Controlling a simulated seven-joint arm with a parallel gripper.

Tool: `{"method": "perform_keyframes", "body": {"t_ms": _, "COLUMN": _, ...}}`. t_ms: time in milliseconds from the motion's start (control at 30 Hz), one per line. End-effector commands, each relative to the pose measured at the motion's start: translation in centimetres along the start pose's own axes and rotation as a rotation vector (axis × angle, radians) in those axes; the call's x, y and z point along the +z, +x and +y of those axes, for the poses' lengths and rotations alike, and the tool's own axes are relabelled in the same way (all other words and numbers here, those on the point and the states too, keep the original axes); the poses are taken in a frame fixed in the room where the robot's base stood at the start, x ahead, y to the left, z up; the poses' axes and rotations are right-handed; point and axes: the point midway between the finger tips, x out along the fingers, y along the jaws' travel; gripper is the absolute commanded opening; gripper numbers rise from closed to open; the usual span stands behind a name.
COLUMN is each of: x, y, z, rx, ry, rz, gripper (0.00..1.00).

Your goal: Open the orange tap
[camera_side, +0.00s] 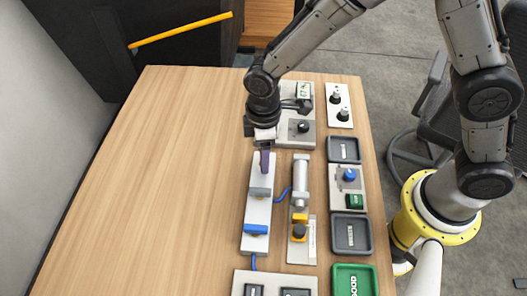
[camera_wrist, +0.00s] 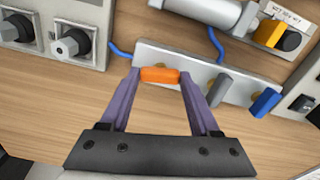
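The orange tap (camera_wrist: 160,75) is a short bar handle on a white manifold block, which also carries a grey handle (camera_wrist: 219,89) and a blue handle (camera_wrist: 265,103). The orange handle is turned at an angle to the other two. My gripper (camera_wrist: 161,76) has its purple fingers apart, one at each end of the orange handle, with very small gaps or contact; I cannot tell which. In the side view my gripper (camera_side: 265,160) points down at the far end of the white block (camera_side: 257,205) and hides the orange handle.
Blue tubes run beside the block. The left of the wooden table (camera_side: 170,180) is clear.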

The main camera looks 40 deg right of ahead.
Motion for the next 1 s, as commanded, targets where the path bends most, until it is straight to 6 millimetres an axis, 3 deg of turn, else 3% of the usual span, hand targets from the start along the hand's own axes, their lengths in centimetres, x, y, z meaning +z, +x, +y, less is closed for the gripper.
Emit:
{"method": "perform_keyframes", "body": {"t_ms": 33, "x": -0.01, "y": -0.02, "z": 0.01, "rx": 0.0, "ry": 0.0, "rz": 0.0, "gripper": 0.46}}
{"method": "perform_keyframes", "body": {"t_ms": 200, "x": -0.01, "y": -0.04, "z": 0.01, "rx": 0.0, "ry": 0.0, "rz": 0.001, "gripper": 0.15}}
{"method": "perform_keyframes", "body": {"t_ms": 267, "x": -0.02, "y": -0.04, "z": 0.01, "rx": 0.0, "ry": 0.0, "rz": 0.001, "gripper": 0.07}}
{"method": "perform_keyframes", "body": {"t_ms": 633, "x": -0.06, "y": -0.12, "z": 0.02, "rx": 0.001, "ry": 0.184, "rz": 0.002, "gripper": 0.07}}
{"method": "perform_keyframes", "body": {"t_ms": 967, "x": -0.07, "y": -0.11, "z": 0.02, "rx": 0.0, "ry": 0.211, "rz": 0.002, "gripper": 0.07}}
{"method": "perform_keyframes", "body": {"t_ms": 1000, "x": -0.07, "y": -0.11, "z": 0.02, "rx": 0.0, "ry": 0.211, "rz": 0.002, "gripper": 0.66}}
